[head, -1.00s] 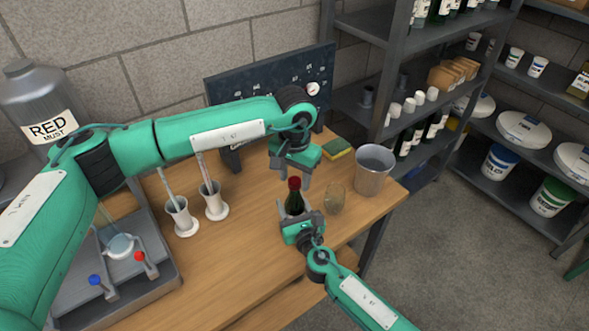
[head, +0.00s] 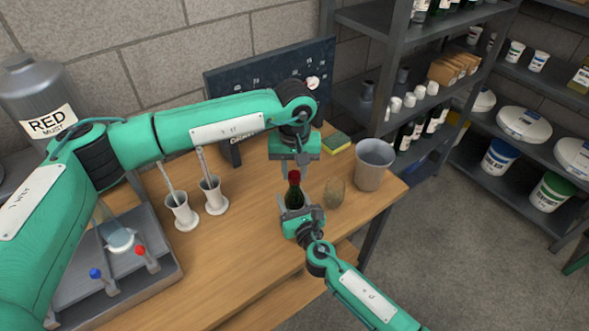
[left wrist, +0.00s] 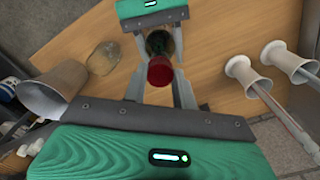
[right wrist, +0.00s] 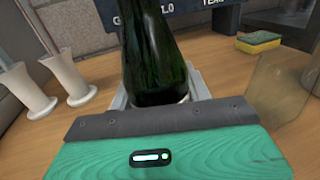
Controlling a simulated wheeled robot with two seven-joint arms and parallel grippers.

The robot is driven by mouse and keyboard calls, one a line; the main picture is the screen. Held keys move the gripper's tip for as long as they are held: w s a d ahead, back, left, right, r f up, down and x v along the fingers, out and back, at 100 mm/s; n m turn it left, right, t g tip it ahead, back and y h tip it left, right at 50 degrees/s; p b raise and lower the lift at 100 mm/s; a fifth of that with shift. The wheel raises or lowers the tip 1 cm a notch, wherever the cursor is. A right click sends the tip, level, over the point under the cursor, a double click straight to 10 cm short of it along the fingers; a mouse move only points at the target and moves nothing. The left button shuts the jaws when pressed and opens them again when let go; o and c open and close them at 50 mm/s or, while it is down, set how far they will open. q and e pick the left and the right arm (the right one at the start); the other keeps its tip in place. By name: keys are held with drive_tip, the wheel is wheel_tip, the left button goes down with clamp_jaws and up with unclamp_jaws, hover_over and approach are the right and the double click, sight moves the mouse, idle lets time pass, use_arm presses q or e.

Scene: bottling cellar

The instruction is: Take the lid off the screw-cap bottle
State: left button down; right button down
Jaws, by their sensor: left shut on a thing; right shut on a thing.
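The screw-cap bottle is dark green (head: 294,196) and stands upright near the table's front edge, with a red lid (head: 294,177) at its top. My left gripper (head: 293,171) is above the bottle, pointing down, shut on the lid. In the left wrist view the lid (left wrist: 160,71) sits between the fingers, in line with the bottle. I cannot tell whether it is loose on the neck. My right gripper (head: 293,209) is shut on the bottle's body low down, from the front. In the right wrist view the bottle (right wrist: 153,55) fills the middle; its top is out of frame.
A drinking glass (head: 335,193) stands close to the bottle's right, with a grey bucket (head: 373,165) beyond it. A sponge (head: 336,142) lies behind. Two white holders (head: 181,212) (head: 213,196) and a grey tray (head: 160,283) are to the left. The table between holders and bottle is clear.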

use_arm(q)
drive_tip(key=n, duration=2.6)
drive_tip(key=shift+n, duration=0.3)
drive_tip(key=n, duration=1.5)
drive_tip(key=shift+r+n, duration=0.1)
drive_tip(key=shift+n, duration=0.3)
drive_tip(key=n, duration=0.5)
drive_tip(key=shift+n, duration=0.4)
drive_tip(key=shift+r, duration=0.15)
drive_tip(key=shift+r, duration=1)
